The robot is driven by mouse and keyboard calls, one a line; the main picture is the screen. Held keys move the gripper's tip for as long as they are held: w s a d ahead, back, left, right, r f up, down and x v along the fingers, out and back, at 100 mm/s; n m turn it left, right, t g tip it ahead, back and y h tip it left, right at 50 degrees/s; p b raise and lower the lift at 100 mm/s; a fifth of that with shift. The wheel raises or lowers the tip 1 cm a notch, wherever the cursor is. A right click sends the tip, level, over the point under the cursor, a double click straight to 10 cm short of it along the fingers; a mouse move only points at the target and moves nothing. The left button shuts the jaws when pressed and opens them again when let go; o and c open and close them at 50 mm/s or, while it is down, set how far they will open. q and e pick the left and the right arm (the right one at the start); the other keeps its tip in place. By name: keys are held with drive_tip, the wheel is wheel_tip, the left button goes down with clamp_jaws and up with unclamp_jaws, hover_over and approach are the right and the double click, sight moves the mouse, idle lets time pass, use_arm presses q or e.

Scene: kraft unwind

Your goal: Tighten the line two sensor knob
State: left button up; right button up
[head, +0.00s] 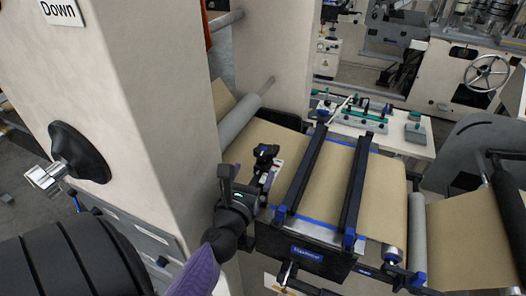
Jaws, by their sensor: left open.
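A small black knob (266,151) stands on a bracket by the web, at the left end of the dark bars; I take it for the sensor knob, though no line-two label is readable. My left gripper (246,178) is just below and left of it in the picture. Its dark fingers are apart, and I see nothing held between them. Whether a finger touches the knob or its bracket cannot be told from this angle. The lower part of the bracket is partly hidden by the gripper. My right gripper is not in view.
The pale machine column (150,110) rises close to the left of my gripper. Two dark bars with blue ends cross the brown kraft web (385,185) at the right. A white table (400,135) with tools is behind.

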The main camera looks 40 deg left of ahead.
sight(259, 158)
use_arm(q)
drive_tip(key=x, duration=0.7)
drive_tip(key=shift+w+a, duration=0.1)
drive_tip(key=shift+w, duration=0.3)
drive_tip(key=c, duration=1.2)
drive_tip(key=shift+o, duration=0.2)
drive_tip(key=shift+m+t+h, duration=0.4)
drive_tip(key=shift+m+h, duration=0.5)
drive_tip(key=shift+h, duration=0.3)
drive_tip(key=o, duration=1.2)
drive_tip(key=shift+c, duration=0.2)
